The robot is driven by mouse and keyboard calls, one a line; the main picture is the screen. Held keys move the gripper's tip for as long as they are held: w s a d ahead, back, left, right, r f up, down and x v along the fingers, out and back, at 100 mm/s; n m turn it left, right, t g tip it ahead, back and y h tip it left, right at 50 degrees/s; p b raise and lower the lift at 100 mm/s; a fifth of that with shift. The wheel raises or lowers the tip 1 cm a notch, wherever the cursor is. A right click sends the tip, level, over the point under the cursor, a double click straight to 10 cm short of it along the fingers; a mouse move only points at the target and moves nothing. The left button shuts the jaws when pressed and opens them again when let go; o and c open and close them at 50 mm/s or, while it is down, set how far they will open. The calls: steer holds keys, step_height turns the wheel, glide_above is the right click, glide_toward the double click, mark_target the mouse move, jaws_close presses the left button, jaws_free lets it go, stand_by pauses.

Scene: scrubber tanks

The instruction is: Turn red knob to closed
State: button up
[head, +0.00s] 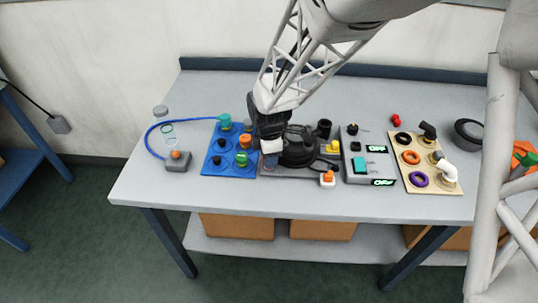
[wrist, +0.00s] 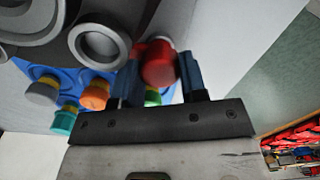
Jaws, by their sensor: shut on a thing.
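The red knob (wrist: 158,65) is between the two blue-grey fingers of my gripper (wrist: 161,70) in the wrist view, and the fingers are shut on it. The knob's base and any position marking are hidden, so I cannot tell which way it is turned. In the head view my gripper (head: 270,146) is low over the gap between the blue board and the black round tank unit (head: 299,148). The gripper hides the red knob in that view.
The blue board (head: 210,167) with several coloured knobs lies just left of my gripper. A grey switch panel (head: 353,178) with green displays and a beige board (head: 440,186) with coloured rings lie to the right.

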steer(key=shift+m, duration=1.6)
steer(key=o, duration=0.9)
steer(key=shift+o, duration=0.2)
steer(key=shift+n, duration=0.4)
